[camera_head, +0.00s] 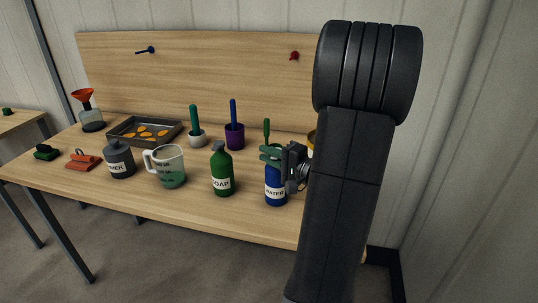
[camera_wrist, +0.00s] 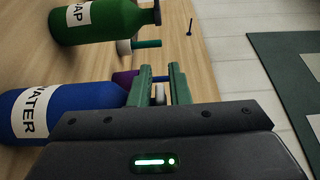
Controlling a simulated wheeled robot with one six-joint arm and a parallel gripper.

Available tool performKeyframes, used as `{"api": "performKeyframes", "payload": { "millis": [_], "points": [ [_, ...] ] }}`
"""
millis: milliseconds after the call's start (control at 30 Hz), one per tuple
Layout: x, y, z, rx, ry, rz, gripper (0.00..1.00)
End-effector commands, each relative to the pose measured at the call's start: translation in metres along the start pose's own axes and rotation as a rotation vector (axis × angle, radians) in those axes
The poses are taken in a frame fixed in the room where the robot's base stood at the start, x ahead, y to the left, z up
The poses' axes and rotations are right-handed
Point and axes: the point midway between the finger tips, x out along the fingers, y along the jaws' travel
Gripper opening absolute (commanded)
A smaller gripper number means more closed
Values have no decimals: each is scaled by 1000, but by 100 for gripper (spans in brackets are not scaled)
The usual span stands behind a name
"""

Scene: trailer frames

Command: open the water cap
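The blue water bottle (camera_head: 276,188) stands upright near the table's front edge, its label facing out. In the wrist view the bottle (camera_wrist: 85,96) appears sideways at left, top toward my fingers. My gripper (camera_head: 268,153) is at the bottle's top, its green fingers one above the other. In the wrist view my gripper (camera_wrist: 160,82) is open, with a gap between the fingers. A small pale grey thing shows in that gap; I cannot tell what it is. The cap cannot be made out, and the fingers cover the bottle's top. Contact cannot be told.
A green soap bottle (camera_head: 222,172) stands left of the water. A measuring jug (camera_head: 170,168) and a grey bottle (camera_head: 120,158) stand farther left. A purple cup (camera_head: 235,137) and a white pot (camera_head: 196,137) are behind. A dark tray (camera_head: 119,133) lies at the back left.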

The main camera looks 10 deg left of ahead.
Motion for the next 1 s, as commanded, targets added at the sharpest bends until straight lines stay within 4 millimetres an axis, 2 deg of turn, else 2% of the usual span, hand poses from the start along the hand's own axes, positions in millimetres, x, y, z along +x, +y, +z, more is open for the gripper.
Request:
{"api": "performKeyframes", "payload": {
  "millis": [133,200,233,667,1000],
  "points": [
    [0,0,0,0,0,0,16],
    [0,0,0,0,0,0,3],
    [0,0,0,0,0,0,0],
    [0,-4,0,46,0,20,0],
    [1,-18,-3,266,0,112,0]
  ]
}}
